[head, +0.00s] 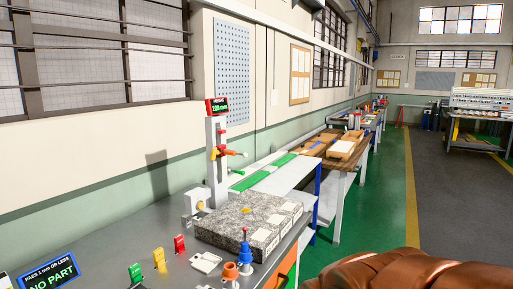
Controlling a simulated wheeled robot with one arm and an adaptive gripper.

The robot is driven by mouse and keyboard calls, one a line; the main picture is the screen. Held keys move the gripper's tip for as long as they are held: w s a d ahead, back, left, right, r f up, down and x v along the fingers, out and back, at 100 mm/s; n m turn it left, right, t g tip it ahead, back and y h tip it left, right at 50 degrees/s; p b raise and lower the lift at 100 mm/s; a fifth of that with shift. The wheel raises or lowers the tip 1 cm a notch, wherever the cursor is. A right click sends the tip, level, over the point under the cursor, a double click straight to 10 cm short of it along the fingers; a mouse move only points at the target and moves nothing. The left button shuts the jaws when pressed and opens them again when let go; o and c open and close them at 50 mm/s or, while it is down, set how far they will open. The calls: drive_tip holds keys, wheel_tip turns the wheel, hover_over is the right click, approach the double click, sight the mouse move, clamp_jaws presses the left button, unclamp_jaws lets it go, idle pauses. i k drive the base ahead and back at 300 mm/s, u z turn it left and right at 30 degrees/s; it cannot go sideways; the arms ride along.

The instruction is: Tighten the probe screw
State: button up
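A height gauge (217,175) stands upright on the left bench, at the back edge of a speckled granite block (235,228). A small red-framed display (217,107) with green digits sits at its top; it seems to read 220 mm. A horizontal arm with a red knob (213,152) and a yellow part reaches right from the column. A green-tipped lever (236,172) sits lower. I cannot tell which of these is the probe screw, or whether it is tight. My gripper is not in view.
A large brown rounded shape fills the lower right. Green floor (375,205) is clear beyond.

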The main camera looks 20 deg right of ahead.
sight(214, 152)
drive_tip(key=z, duration=0.75)
drive_tip(key=i, duration=0.5)
drive_tip(key=u, duration=2.7)
